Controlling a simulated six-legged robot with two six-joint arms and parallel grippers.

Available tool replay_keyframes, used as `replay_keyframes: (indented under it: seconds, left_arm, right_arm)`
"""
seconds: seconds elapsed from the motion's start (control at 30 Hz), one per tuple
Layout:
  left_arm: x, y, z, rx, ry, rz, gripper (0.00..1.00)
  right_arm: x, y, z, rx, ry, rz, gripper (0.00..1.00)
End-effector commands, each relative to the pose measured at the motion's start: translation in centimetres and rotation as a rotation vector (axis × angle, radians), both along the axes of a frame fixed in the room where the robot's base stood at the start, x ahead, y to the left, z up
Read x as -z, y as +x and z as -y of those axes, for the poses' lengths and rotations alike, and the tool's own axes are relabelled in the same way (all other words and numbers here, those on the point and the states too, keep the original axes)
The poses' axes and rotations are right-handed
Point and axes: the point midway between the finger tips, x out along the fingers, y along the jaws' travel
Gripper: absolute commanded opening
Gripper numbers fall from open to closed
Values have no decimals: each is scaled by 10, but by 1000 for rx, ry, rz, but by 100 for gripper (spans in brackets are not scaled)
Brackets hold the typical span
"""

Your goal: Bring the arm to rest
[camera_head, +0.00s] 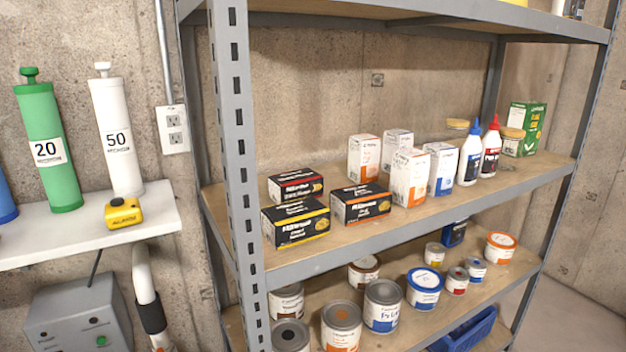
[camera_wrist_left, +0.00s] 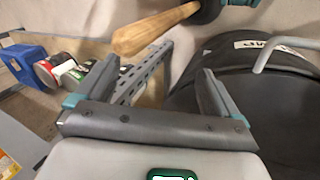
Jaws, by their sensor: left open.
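My left gripper (camera_wrist_left: 158,70) shows in the left wrist view with its two grey fingers spread wide apart. Nothing is held between them. A grey perforated shelf post (camera_wrist_left: 143,78) shows behind the gap between the fingers. A wooden handle (camera_wrist_left: 155,29) with a dark end lies past the fingertips at the top; I see no contact with it. Neither gripper nor arm shows in the head view.
A grey metal shelf unit (camera_head: 237,150) holds boxes, bottles and paint cans. A white wall shelf (camera_head: 60,245) with green and white cylinders is at left, above a grey control box (camera_head: 75,318). A large black drum (camera_wrist_left: 250,100) stands close right of the gripper.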

Motion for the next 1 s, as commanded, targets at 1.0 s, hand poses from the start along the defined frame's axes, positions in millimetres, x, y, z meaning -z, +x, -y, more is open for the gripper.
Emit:
replay_keyframes:
  seconds: [1.0]
  left_arm:
    - [-227,-89,38,142,23,-87,95]
  right_arm:
    - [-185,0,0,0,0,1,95]
